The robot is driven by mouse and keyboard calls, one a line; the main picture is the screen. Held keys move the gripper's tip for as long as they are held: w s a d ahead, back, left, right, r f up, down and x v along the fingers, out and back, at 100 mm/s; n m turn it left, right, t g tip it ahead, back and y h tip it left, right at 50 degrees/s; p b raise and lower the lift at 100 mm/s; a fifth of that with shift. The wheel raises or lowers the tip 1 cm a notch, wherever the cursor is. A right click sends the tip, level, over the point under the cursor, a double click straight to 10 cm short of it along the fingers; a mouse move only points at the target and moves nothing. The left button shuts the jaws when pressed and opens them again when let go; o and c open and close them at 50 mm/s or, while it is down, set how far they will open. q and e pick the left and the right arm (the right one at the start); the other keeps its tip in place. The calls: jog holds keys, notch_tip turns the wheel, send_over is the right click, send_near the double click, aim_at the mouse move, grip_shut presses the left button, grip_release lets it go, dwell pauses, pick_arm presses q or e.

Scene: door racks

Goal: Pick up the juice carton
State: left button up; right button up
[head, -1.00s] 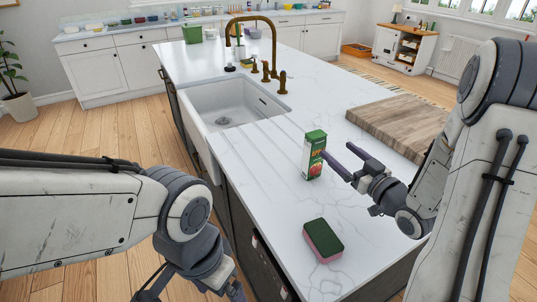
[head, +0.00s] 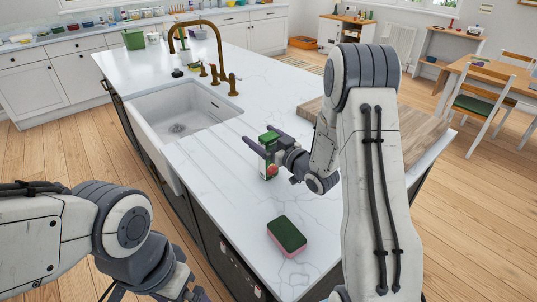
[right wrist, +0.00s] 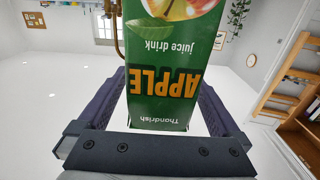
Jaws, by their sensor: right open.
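The juice carton (head: 270,172) is a green box with a red picture, upright on the white countertop in the head view. My right gripper (head: 261,140) is open, with its dark fingers on either side of the carton and partly hiding it. In the right wrist view the carton (right wrist: 165,100) appears upside down with "APPLE juice drink" on it. It stands between the two fingers of the right gripper (right wrist: 161,105), and gaps show beside it. My left arm is at the bottom left of the head view, and its gripper (head: 188,291) is only partly in frame.
A green-and-pink sponge (head: 287,236) lies on the counter in front of the carton. A wooden board (head: 410,128) is behind my right arm. The white sink (head: 180,115) with its brass faucet (head: 220,60) is at the left. The counter between is clear.

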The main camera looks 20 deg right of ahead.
grip_shut()
jog(key=shift+r, duration=0.15)
